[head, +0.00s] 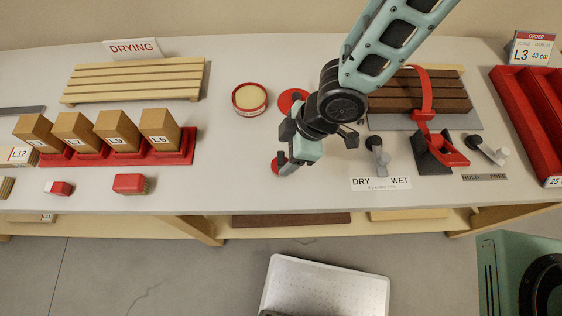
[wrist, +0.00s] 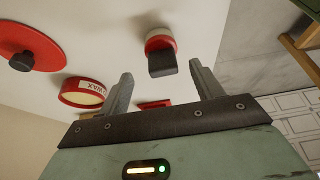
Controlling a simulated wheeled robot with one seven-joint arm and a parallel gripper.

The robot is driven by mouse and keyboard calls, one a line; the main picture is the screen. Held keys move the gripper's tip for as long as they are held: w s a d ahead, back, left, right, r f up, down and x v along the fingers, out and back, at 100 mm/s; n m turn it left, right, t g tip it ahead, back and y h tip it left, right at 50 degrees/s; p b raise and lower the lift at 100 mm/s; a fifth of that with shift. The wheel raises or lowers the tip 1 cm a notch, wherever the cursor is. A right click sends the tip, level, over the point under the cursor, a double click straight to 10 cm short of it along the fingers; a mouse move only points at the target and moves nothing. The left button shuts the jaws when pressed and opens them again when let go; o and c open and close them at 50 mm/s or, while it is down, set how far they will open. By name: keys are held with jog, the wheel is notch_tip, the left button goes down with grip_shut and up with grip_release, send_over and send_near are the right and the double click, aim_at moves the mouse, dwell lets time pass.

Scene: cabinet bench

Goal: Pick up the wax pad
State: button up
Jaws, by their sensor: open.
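A small round piece with a red band, a pale rim and a dark grip block (wrist: 161,52), which looks like the wax pad, stands on the bench just beyond my fingertips in the wrist view. In the head view its red edge (head: 275,166) shows beside my gripper (head: 283,160), which partly hides it. My gripper (wrist: 160,74) is open, with nothing held between its fingers. The round red wax tin (head: 250,99), with cream wax inside, stands behind and left of the gripper. It also shows in the wrist view (wrist: 80,92).
A red disc (wrist: 28,52) with a dark knob lies near the tin; my arm partly covers it in the head view. A red rack (head: 120,158) of wooden blocks stands left. A DRY/WET lever (head: 377,157) and a red clamp (head: 440,155) stand right.

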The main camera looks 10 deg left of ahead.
aim_at(282, 158)
jog(key=x, duration=0.1)
jog(key=p+x, duration=0.1)
jog(key=x, duration=0.2)
jog(key=shift+s+a, duration=0.1)
jog(key=shift+s, duration=0.2)
jog(key=shift+a+f, duration=0.1)
jog(key=shift+f, duration=0.2)
jog(key=c, duration=1)
